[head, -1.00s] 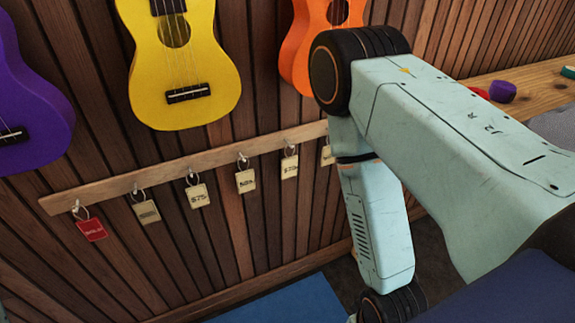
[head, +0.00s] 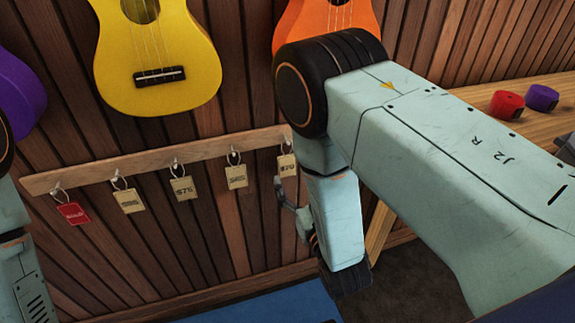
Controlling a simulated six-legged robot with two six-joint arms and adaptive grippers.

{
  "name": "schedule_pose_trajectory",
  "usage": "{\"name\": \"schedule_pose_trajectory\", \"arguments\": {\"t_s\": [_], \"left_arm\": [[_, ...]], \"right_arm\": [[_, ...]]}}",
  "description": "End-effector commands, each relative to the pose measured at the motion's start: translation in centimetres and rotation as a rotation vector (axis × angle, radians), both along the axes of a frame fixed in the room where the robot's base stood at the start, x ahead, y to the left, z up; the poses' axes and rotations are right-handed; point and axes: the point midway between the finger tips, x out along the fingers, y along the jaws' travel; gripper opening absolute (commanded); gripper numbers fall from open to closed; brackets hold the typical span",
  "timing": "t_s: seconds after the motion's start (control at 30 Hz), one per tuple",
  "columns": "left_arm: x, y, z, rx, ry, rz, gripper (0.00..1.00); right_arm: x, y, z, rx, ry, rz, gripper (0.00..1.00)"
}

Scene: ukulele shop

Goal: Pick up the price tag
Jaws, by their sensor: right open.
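Several small cream price tags hang by rings from hooks on a wooden rail (head: 150,160) on the wall. One tag (head: 130,201) hangs second from the left, then a "$75" tag (head: 183,188), another tag (head: 236,177) and a "$70" tag (head: 287,165) at the right end. A red "SOLD" tag (head: 73,213) hangs at the left end. My right gripper (head: 281,192) is open, just below the "$70" tag and partly hidden by my own right arm. I cannot tell whether it touches the tag. My left gripper is out of view.
A yellow ukulele (head: 115,75), an orange one (head: 300,25) and a purple one (head: 22,90) hang above the rail. A wooden bench (head: 550,115) at the right holds a red item (head: 507,104) and a purple item (head: 542,97). A blue mat (head: 250,308) lies below.

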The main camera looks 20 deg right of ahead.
Motion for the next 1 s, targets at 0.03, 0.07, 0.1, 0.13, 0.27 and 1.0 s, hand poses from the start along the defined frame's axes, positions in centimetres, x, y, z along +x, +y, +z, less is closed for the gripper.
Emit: {"name": "schedule_pose_trajectory", "arguments": {"t_s": [0.03, 0.07, 0.1, 0.13, 0.27, 1.0], "left_arm": [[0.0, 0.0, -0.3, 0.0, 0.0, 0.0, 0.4], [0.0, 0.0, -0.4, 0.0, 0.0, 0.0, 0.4], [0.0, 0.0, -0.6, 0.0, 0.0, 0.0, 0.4], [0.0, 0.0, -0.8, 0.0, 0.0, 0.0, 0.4], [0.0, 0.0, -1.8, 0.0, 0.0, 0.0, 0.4], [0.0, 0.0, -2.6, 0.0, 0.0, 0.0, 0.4]], "right_arm": [[0.6, 0.1, -0.1, 0.0, -0.002, 0.0, 0.7], [0.9, 0.2, -0.1, -0.001, -0.002, 0.0, 0.7], [1.3, 0.2, -0.1, -0.001, -0.001, 0.0, 0.7], [1.7, 0.3, -0.2, -0.001, -0.002, 0.0, 0.7], [3.5, 0.5, -0.6, 0.0, -0.003, 0.0, 0.7], [6.4, 0.2, -0.5, -0.001, 0.004, -0.001, 0.49]]}}
